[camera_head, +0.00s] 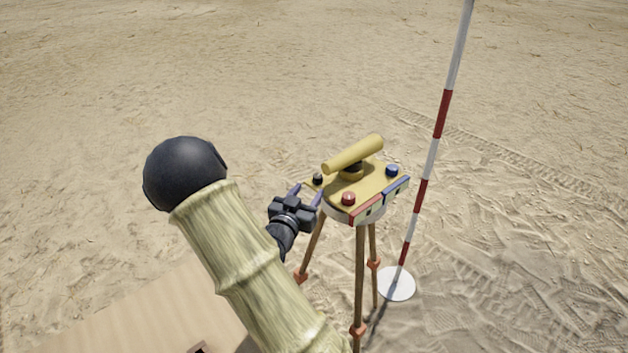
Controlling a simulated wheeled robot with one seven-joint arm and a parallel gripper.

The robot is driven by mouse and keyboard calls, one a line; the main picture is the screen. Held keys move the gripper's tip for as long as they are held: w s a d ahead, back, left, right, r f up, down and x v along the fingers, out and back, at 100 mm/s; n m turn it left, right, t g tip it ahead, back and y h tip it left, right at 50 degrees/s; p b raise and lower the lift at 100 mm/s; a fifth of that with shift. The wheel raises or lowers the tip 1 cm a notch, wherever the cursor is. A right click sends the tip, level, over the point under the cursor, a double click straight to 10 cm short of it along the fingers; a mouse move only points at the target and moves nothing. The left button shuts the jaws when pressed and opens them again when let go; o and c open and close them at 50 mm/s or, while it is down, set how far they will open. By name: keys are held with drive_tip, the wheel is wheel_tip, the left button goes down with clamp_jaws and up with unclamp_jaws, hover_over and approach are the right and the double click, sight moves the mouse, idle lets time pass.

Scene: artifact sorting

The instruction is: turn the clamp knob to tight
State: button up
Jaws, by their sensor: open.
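A yellow surveying instrument with a telescope tube (353,154) stands on a wooden tripod (360,270). Its yellow top plate (371,187) carries a black knob (318,179) at the left corner, a red knob (348,198) at the front and a blue knob (392,170) at the right. I cannot tell from this view which one is the clamp knob, nor how far it is turned. My gripper (308,190) is open at the left side of the plate. Its two fingers point toward the black knob, close to it; contact cannot be told.
A red and blue strip (380,200) runs along the plate's front edge. A red-and-white pole (430,160) stands on a white round base (397,284) right of the tripod. A flat tan surface (130,315) lies at lower left. Open sand surrounds everything.

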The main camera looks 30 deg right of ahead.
sight(316, 181)
drive_tip(key=p+x, duration=0.1)
drive_tip(key=x, duration=0.4)
drive_tip(key=shift+c, duration=0.2)
drive_tip(key=c, duration=1)
